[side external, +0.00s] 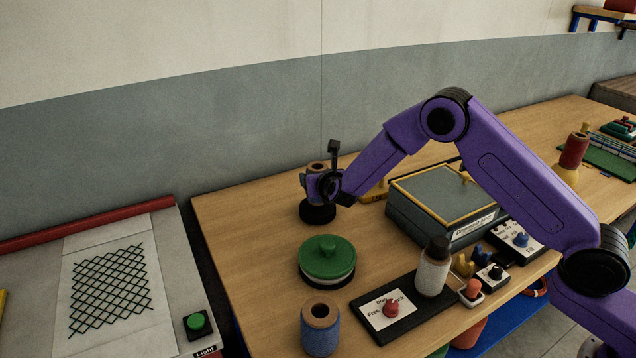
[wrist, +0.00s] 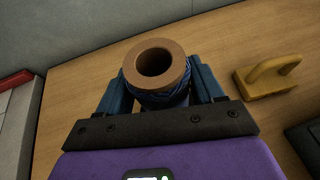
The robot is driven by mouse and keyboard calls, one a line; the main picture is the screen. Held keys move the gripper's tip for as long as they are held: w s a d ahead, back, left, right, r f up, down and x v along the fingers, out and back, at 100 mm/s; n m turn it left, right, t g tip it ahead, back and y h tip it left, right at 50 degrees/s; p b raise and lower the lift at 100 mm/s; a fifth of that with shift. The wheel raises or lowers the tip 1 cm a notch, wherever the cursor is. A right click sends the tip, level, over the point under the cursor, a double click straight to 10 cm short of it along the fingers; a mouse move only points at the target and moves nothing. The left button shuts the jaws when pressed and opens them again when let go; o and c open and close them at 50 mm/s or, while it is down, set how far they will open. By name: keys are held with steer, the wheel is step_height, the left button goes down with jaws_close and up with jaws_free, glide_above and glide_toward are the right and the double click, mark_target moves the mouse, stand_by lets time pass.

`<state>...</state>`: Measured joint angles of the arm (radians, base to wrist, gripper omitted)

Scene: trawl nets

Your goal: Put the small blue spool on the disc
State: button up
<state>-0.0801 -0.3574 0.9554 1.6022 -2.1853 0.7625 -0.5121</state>
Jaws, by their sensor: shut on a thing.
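The small blue spool (wrist: 158,64) has a tan ring top with a dark hole and blue thread. My gripper (wrist: 163,88) is shut on it, one finger on each side. In the side view the spool's tan top (side external: 318,167) shows above my gripper (side external: 314,186), looking close to upright. A dark round piece (side external: 317,213) is directly below; I cannot tell whether the spool touches it. A round green disc-like piece with a knob (side external: 325,257) stands nearer the camera on a pale and dark base. I cannot tell for sure which of these is the disc.
A larger blue spool (side external: 320,328) stands at the front edge. A black panel with a red knob (side external: 391,307) and a white-and-dark bottle (side external: 433,268) are to its right. A grey box with yellow trim (side external: 440,200) stands behind. A yellow handle (wrist: 268,78) lies right of my gripper.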

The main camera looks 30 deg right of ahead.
steer(key=shift+f, duration=0.75)
steer(key=shift+f, duration=0.1)
steer(key=o, duration=1.1)
steer(key=v, duration=1.2)
steer(key=shift+s, duration=0.1)
